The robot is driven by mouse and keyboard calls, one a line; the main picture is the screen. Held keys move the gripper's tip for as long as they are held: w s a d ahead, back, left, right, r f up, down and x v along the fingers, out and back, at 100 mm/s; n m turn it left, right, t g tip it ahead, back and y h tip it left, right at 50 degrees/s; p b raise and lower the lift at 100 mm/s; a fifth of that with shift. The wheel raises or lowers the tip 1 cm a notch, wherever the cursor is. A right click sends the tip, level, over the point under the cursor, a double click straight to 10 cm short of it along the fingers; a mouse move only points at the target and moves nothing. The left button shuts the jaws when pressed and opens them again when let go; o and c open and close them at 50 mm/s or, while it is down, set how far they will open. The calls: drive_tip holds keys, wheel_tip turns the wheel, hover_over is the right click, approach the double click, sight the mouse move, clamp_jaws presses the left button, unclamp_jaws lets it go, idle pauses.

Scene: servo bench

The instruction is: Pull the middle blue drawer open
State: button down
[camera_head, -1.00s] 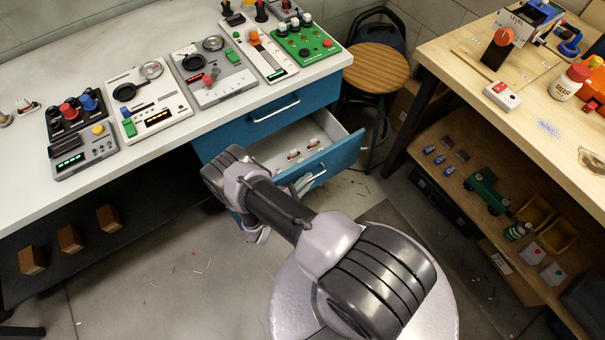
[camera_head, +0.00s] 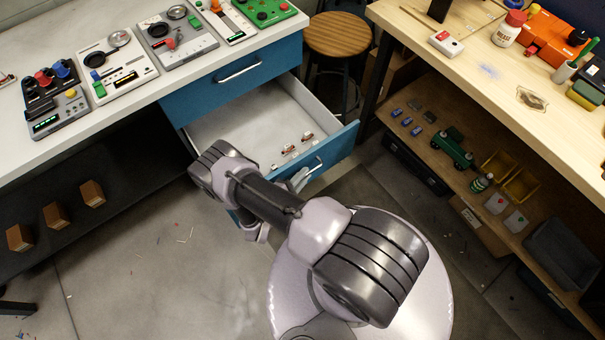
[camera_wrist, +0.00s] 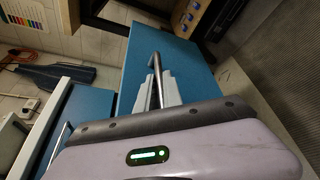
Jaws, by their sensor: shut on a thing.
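The middle blue drawer (camera_head: 338,150) stands well out from the bench, below the closed top drawer, with its pale interior showing. Its metal handle (camera_head: 315,165) is at the front face, and the handle also shows in the wrist view (camera_wrist: 155,72). My gripper (camera_wrist: 161,90) is shut on this handle in front of the blue face. In the head view my arm partly covers the drawer's left side and most of the gripper.
A few small parts (camera_head: 290,150) lie in the drawer. The top blue drawer (camera_head: 238,80) is closed. A wooden stool (camera_head: 337,34) stands behind the open drawer. A wooden workbench (camera_head: 480,85) with a loaded lower shelf is at the right. The floor at lower left is mostly clear.

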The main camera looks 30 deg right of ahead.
idle(0.3)
drive_tip(key=c, duration=1.8)
unclamp_jaws()
drive_tip(key=shift+s, duration=0.1)
drive_tip(key=shift+o, duration=0.2)
drive_tip(key=shift+a, duration=0.1)
drive_tip(key=p+v, duration=0.3)
drive_tip(key=v, duration=1.4)
drive_tip(key=shift+a+r, duration=0.1)
drive_tip(key=shift+a, duration=0.05)
